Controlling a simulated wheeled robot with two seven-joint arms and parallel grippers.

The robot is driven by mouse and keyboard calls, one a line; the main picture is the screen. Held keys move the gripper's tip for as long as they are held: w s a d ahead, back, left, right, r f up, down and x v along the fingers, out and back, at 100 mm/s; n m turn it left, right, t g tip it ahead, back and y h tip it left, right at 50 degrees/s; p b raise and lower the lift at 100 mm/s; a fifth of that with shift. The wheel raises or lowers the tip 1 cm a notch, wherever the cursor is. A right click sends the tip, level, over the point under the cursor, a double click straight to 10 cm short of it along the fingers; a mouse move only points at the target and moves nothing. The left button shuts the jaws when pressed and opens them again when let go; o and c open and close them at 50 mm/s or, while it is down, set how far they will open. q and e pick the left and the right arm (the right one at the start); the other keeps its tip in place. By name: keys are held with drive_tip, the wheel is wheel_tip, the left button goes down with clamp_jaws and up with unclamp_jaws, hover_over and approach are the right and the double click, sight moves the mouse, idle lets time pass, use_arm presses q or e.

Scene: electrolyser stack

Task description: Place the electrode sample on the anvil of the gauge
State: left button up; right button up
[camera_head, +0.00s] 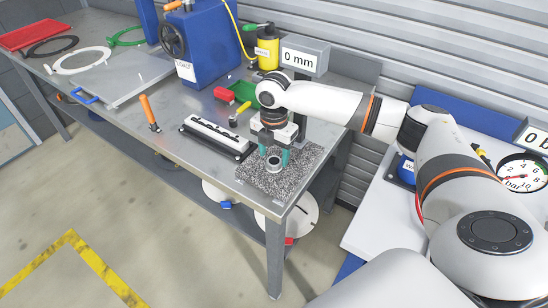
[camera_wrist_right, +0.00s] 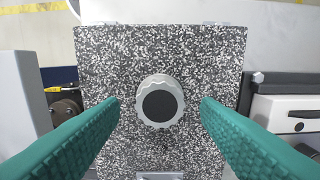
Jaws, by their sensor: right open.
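The gauge's granite plate (camera_head: 250,178) lies at the table's near right corner, with a "0 mm" display (camera_head: 300,57) behind it. A small round metal anvil with a notched rim (camera_head: 273,163) stands on the plate; in the wrist view the anvil rim (camera_wrist_right: 160,79) surrounds a flat dark round face (camera_wrist_right: 159,105). I cannot tell whether this dark face is the electrode sample or the anvil's own top. My right gripper (camera_head: 274,157) points down over the anvil. Its teal fingers are open on either side, apart from the anvil, with nothing held. My left gripper is out of view.
A long white and black holder (camera_head: 218,138) lies just left of the plate. An orange-handled tool (camera_head: 149,113), a red block (camera_head: 224,94) and a blue press (camera_head: 205,45) stand farther left. A pressure gauge (camera_head: 524,172) is on the right bench. Bare tabletop shows around the orange-handled tool.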

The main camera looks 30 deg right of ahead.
sight(274, 161)
wheel_tip(274, 161, up, 10)
drive_tip(key=b, duration=0.1)
drive_tip(key=shift+b, duration=0.3)
idle(0.3)
